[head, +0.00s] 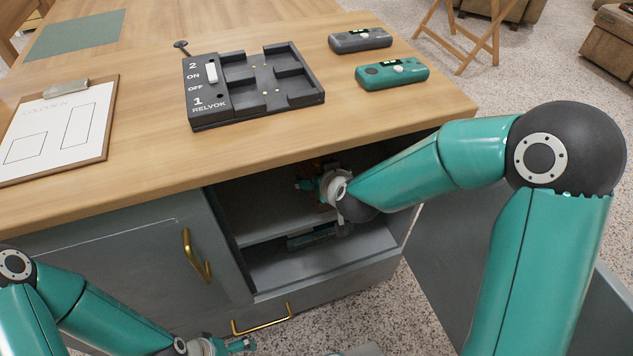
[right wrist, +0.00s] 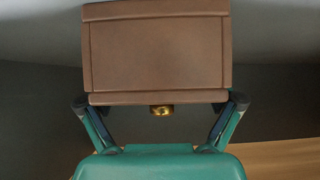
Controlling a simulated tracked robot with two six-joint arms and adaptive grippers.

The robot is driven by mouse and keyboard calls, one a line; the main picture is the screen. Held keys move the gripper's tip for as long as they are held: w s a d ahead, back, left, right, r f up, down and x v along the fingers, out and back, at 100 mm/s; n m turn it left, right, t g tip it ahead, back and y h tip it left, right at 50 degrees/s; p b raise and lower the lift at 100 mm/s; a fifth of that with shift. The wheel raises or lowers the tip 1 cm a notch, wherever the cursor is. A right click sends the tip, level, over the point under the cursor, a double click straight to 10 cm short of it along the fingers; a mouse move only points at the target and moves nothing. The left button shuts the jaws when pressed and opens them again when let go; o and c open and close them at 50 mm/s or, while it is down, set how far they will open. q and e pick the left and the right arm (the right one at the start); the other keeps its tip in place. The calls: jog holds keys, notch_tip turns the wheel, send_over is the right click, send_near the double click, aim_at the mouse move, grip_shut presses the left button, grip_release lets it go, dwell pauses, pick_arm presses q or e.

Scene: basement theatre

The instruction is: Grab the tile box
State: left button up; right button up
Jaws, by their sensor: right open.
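The tile box looks like the brown box with a small brass clasp in the right wrist view (right wrist: 155,52). It sits straight ahead of my right gripper (right wrist: 160,103), whose two fingers are spread at the box's lower corners. I cannot tell whether they touch it. In the head view the right arm reaches into the open cabinet under the counter, and the right gripper (head: 318,187) is by the upper shelf. The box is mostly hidden there. My left gripper (head: 240,346) is low at the bottom edge, in front of the cabinet, and its fingers are too small to judge.
The open cabinet (head: 262,225) has a shelf and a door swung out at right. A closed door with a brass handle (head: 196,257) is at left. On the counter (head: 150,150) are a dark charging dock (head: 240,110), two handheld devices (head: 392,73) and a clipboard (head: 60,125).

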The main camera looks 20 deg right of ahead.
jog(key=shift+x, duration=0.95)
jog(key=shift+c, duration=0.2)
jog(key=shift+r, duration=0.1)
jog(key=c, duration=1.4)
